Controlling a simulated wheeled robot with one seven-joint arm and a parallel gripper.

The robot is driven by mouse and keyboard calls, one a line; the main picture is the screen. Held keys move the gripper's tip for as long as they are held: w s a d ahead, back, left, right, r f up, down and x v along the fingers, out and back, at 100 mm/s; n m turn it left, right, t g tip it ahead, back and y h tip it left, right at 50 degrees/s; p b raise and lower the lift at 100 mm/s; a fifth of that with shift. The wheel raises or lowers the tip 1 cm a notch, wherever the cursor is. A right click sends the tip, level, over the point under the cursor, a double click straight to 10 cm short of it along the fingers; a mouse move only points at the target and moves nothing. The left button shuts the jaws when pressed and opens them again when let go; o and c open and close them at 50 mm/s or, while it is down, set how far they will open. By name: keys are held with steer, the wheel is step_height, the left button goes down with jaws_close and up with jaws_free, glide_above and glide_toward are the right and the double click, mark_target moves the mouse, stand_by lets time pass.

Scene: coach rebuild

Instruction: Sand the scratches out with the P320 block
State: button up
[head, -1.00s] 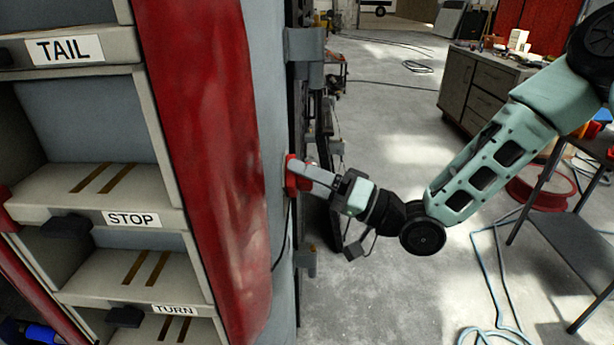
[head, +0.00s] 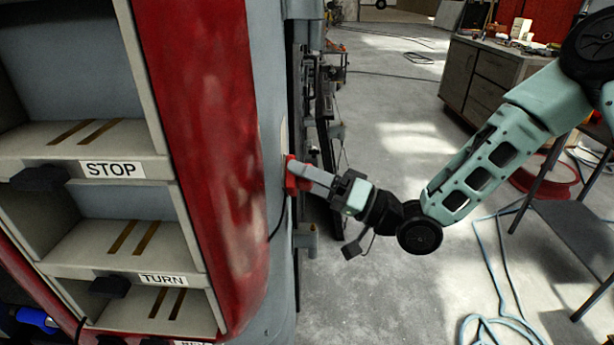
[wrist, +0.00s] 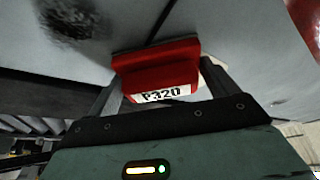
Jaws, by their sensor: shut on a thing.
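My gripper (wrist: 160,98) is shut on the red block (wrist: 155,62), which carries a white label reading P320 in the wrist view. In the head view the red block (head: 291,176) sits at the grey side panel (head: 268,75), just right of the red corner strip. Its far face is against the panel or very close to it; I cannot tell which. A dark scuffed patch (wrist: 72,18) shows on the grey surface at upper left in the wrist view, apart from the block. Fine scratches are too small to make out.
Shelves labelled STOP (head: 112,169) and TURN (head: 163,279) stand at left beside the red corner strip (head: 205,120). Dark hardware (head: 322,110) sticks out along the panel's right edge. A side table (head: 580,215) and a hose (head: 495,300) are at right. The middle floor is open.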

steer(key=shift+s+d+p, duration=0.15)
steer(key=shift+d+p, duration=0.2)
steer(key=shift+d, duration=2.6)
steer(key=shift+d, duration=1.5)
